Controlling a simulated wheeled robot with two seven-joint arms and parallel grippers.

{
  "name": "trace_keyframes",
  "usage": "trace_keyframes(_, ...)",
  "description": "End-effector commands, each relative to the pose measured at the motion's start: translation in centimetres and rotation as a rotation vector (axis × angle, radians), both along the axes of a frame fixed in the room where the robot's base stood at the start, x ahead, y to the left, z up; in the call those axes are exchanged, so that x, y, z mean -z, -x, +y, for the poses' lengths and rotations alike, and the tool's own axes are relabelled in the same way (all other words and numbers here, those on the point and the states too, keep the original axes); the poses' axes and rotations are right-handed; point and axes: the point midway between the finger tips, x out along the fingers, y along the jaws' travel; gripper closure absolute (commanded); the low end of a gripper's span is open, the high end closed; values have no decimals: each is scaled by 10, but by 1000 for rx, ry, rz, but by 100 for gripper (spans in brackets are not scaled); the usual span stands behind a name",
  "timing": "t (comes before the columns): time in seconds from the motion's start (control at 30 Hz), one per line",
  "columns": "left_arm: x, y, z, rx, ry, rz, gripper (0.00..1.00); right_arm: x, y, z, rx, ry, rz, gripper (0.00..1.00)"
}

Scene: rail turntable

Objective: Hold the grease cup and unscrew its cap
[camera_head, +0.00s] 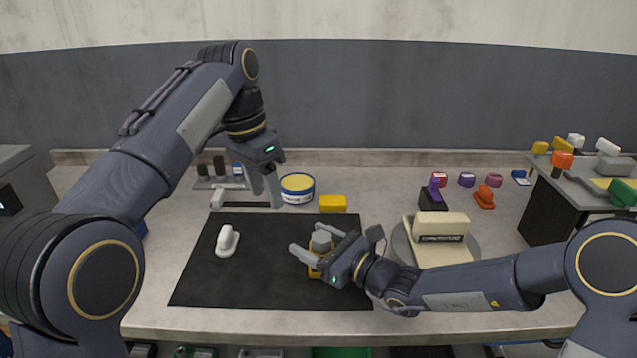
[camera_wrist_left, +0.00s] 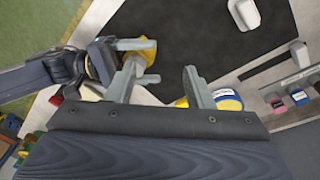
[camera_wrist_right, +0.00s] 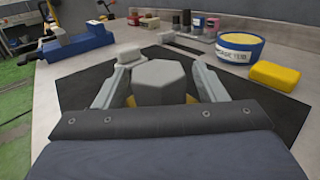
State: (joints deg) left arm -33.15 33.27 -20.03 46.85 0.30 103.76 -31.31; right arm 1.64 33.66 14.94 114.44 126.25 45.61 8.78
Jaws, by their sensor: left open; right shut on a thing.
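The grease cup has a yellow body (camera_head: 314,272) and a grey six-sided cap (camera_head: 320,239), and stands on the black mat (camera_head: 265,285). The cap also shows in the right wrist view (camera_wrist_right: 160,80), seen from above between the fingers, with a little yellow below it. My right gripper (camera_head: 312,249) is shut on the grease cup; its fingers hide much of the body. My left gripper (camera_head: 265,188) is open and empty, above the mat's back edge, up and left of the cup. The cup shows partly behind a left finger in the left wrist view (camera_wrist_left: 146,52).
A white handled piece (camera_head: 227,241) lies on the mat, left of the cup. A blue-and-white tub (camera_head: 297,190) with yellow contents and a yellow block (camera_head: 333,203) stand behind the mat. A cream block (camera_head: 440,238) on a round plate is at right, close to my right arm.

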Motion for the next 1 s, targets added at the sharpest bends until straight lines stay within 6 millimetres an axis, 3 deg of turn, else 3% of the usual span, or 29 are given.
trace_keyframes(0.03, 0, -6, -21, 51, -35, -1, 53, 0, 0, 0, 1, 0, 0, 76)
trace_keyframes(0.1, -1, -9, -44, 112, -75, -3, 53, 0, 0, 0, 1, 0, 0, 76)
trace_keyframes(0.2, -2, -10, -69, 181, -119, -7, 53, 0, 0, -1, 2, 1, 1, 76)
trace_keyframes(0.33, -2, -8, -89, 233, -154, -8, 53, 0, -1, -1, 2, 1, 1, 76)
trace_keyframes(0.93, 21, -7, -94, 250, -161, -8, 53, 0, 0, 0, 1, 1, 1, 76)
trace_keyframes(1.0, 36, -7, -93, 250, -167, -4, 53, 1, 0, 0, 1, 1, 1, 76)
